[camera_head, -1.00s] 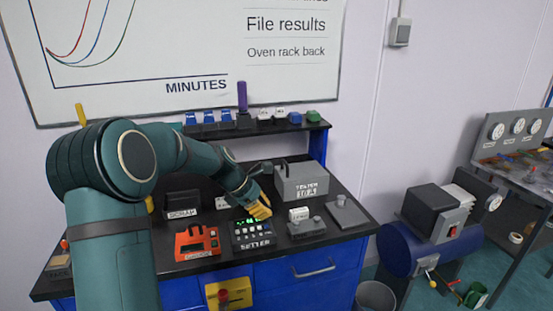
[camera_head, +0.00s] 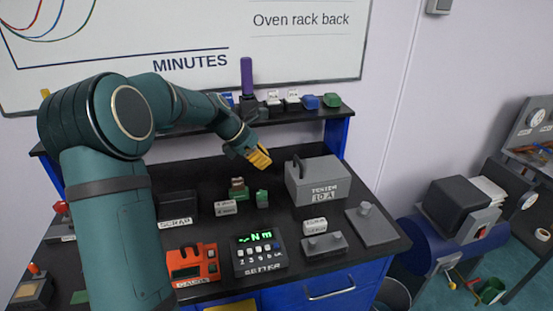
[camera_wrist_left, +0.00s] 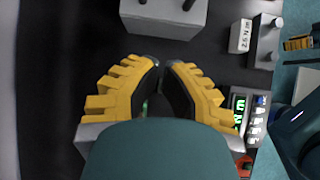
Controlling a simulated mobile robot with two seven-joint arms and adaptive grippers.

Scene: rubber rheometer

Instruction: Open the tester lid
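The tester (camera_head: 325,190) is a grey box on the black bench top, with a dark upright handle (camera_head: 298,168) at its top left; its lid looks closed. In the left wrist view the grey box (camera_wrist_left: 160,22) shows at the top edge. My left gripper (camera_head: 260,158) has yellow ridged fingers and hangs to the left of the tester, apart from it.
The setter (camera_head: 258,255) with green digits and the orange gauge (camera_head: 192,264) stand at the bench front. A grey knobbed block (camera_head: 324,244) and a flat knobbed plate (camera_head: 372,225) lie before the tester. A shelf (camera_head: 300,118) with several small blocks runs behind.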

